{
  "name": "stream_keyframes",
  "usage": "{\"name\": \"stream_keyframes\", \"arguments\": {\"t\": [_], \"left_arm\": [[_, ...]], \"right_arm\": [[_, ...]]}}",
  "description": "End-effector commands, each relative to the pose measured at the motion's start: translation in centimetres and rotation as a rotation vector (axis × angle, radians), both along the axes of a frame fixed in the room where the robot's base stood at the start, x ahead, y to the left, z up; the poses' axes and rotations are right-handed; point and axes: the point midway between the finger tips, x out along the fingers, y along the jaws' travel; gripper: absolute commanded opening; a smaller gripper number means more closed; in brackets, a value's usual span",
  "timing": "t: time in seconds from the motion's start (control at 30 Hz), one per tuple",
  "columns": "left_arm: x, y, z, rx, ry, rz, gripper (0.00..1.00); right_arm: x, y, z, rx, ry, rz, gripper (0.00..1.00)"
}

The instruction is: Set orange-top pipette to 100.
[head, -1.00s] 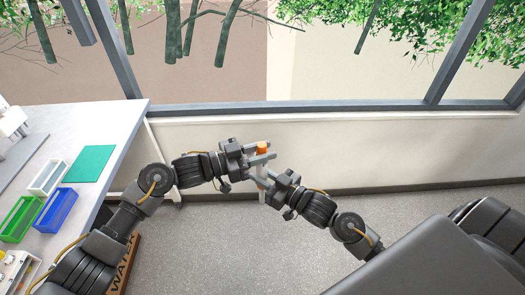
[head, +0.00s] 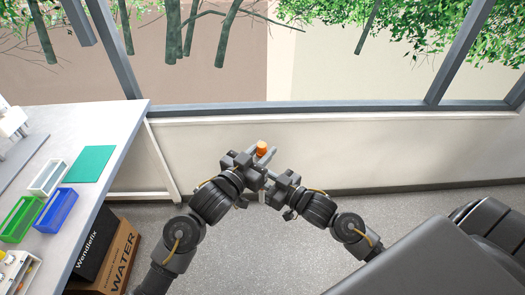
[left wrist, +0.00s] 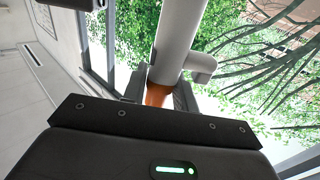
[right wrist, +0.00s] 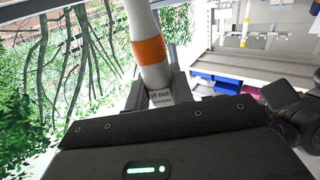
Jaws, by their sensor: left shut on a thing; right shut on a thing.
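The pipette with the orange top (head: 262,147) is held in the air between my two grippers, in front of the window wall. In the left wrist view its orange part (left wrist: 157,95) sits between the fingers of my left gripper (head: 262,157), beside the pale grey shaft. My right gripper (head: 266,186) is shut on the pipette body lower down. In the right wrist view the white body with an orange band (right wrist: 148,50) runs into the fingers, above a small label with print that reads upside down. The volume setting cannot be read.
A white bench (head: 118,135) stands at the left with a teal mat (head: 92,163), a green rack (head: 20,218), a blue rack (head: 57,210) and a white rack (head: 47,177). Cardboard boxes (head: 118,262) stand on the floor below it. The floor around my grippers is open.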

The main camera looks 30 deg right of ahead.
Motion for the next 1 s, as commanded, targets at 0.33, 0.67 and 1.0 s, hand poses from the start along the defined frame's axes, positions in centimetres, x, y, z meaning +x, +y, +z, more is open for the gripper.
{"name": "stream_keyframes", "arguments": {"t": [0.33,0.67,1.0], "left_arm": [[-0.04,-0.02,-0.01,0.000,0.002,0.012,0.06],[-0.01,0.00,-0.01,0.000,0.001,0.012,0.51],[-0.25,0.61,-0.07,0.000,0.001,0.013,0.51]], "right_arm": [[-0.02,0.07,0.01,-0.001,0.000,0.002,0.00],[-0.01,0.03,0.01,-0.001,0.000,0.001,0.00],[0.00,0.00,0.01,-0.001,0.000,0.000,0.00]]}}
